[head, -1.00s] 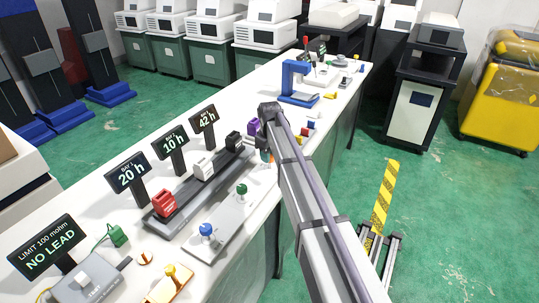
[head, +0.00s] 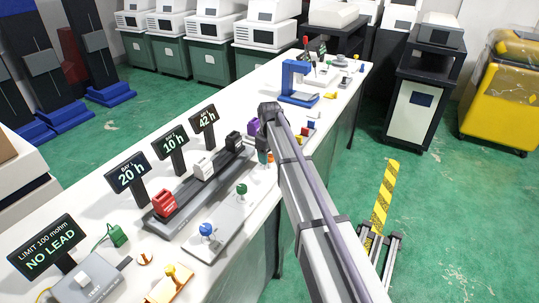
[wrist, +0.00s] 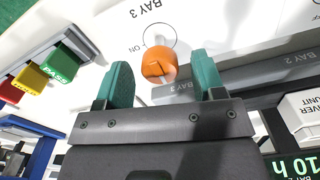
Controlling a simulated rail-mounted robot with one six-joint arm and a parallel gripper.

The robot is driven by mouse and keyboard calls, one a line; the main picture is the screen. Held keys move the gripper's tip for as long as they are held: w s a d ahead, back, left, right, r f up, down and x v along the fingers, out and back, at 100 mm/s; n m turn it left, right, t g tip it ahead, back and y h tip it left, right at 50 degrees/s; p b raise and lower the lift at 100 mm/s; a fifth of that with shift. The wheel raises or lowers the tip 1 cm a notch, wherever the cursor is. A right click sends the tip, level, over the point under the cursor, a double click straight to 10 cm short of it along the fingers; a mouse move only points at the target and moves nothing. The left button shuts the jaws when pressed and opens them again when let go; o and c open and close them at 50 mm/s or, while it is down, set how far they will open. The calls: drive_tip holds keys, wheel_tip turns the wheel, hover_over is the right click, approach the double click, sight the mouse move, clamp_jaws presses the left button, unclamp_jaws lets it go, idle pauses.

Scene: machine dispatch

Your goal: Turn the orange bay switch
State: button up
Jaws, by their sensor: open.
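The orange bay switch (wrist: 158,64) shows in the wrist view on a white panel, with a printed circle and the word ON close by and BAY 3 lettering above. My gripper (wrist: 163,76) is open, its two teal fingers to the left and right of the switch with gaps on both sides. The fingers look near the switch, but I cannot tell whether their tips reach around it. In the head view a small orange part of the switch (head: 271,157) shows beside the end of my arm, which hides most of that spot.
The blue switch (head: 206,230) and green switch (head: 241,190) stand on the same panel. A dark rail (head: 181,208) behind them carries red, white and black blocks. Bay signs (head: 127,174) stand behind. Yellow, red and green blocks (wrist: 30,77) lie left in the wrist view.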

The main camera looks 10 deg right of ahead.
sight(270, 156)
wheel_tip(270, 156, up, 11)
drive_tip(key=p, duration=1)
drive_tip(key=shift+f+p, duration=0.15)
drive_tip(key=shift+p, duration=0.2)
drive_tip(key=s+m, duration=0.7)
drive_tip(key=s, duration=2.5)
